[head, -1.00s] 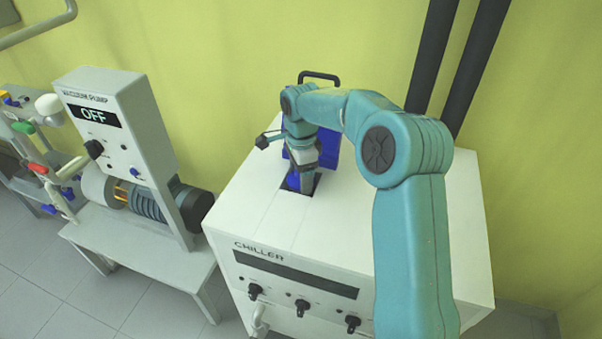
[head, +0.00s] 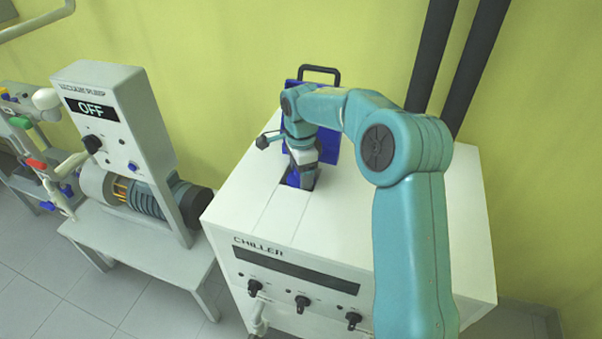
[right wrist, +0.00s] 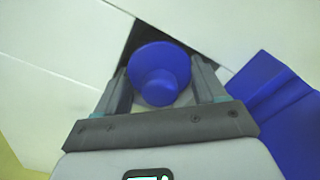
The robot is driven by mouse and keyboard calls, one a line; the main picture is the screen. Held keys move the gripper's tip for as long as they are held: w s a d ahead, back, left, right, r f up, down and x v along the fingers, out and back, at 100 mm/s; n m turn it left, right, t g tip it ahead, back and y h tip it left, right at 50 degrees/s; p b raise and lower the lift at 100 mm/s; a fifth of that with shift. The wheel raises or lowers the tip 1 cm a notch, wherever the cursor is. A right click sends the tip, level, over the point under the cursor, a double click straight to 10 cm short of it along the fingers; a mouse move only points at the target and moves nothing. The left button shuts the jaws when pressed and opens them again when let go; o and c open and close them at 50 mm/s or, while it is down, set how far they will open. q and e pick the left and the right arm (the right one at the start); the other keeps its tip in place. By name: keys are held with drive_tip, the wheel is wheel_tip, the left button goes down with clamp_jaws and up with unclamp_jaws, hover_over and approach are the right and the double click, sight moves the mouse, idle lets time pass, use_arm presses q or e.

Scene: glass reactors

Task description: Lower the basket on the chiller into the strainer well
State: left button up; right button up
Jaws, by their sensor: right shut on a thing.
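The white chiller (head: 250,215) stands in the middle of the head view. My right gripper (head: 302,181) points down at an opening in its top. In the right wrist view the gripper (right wrist: 165,80) is shut on the blue basket (right wrist: 158,72), whose round top and knob sit between the two fingers. A little of the basket's blue may show beside the gripper in the head view (head: 292,180). The dark strainer well (right wrist: 134,42) shows around the basket's edge. The basket's lower part and the well's inside are hidden, so its depth cannot be told. My left gripper is out of view.
A blue panel (head: 327,146) with a dark handle (head: 320,73) stands upright behind the opening. A vacuum pump (head: 125,140) reading OFF stands on a table at left. Dark pipes (head: 435,60) run behind the chiller. The chiller's top is otherwise clear.

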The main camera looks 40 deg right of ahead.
drive_tip(key=o, duration=1.6)
drive_tip(key=shift+o, duration=0.2)
drive_tip(key=r, duration=0.5)
drive_tip(key=shift+w+d+r, duration=0.2)
drive_tip(key=shift+w+r, duration=0.1)
drive_tip(key=shift+w, duration=0.05)
drive_tip(key=r, duration=0.2)
drive_tip(key=s+r, duration=0.1)
drive_tip(key=r+p, duration=0.1)
drive_tip(key=r, duration=0.1)
drive_tip(key=shift+s+a+r, duration=0.15)
drive_tip(key=shift+a+r, duration=0.15)
drive_tip(key=shift+a, duration=0.1)
drive_tip(key=shift+w+d+r+p, duration=0.1)
drive_tip(key=shift+r+p, duration=0.2)
drive_tip(key=shift+r, duration=1.05)
drive_tip(key=shift+w+d+r+p, duration=0.1)
drive_tip(key=shift+r+p, duration=0.2)
drive_tip(key=shift+r, duration=1)
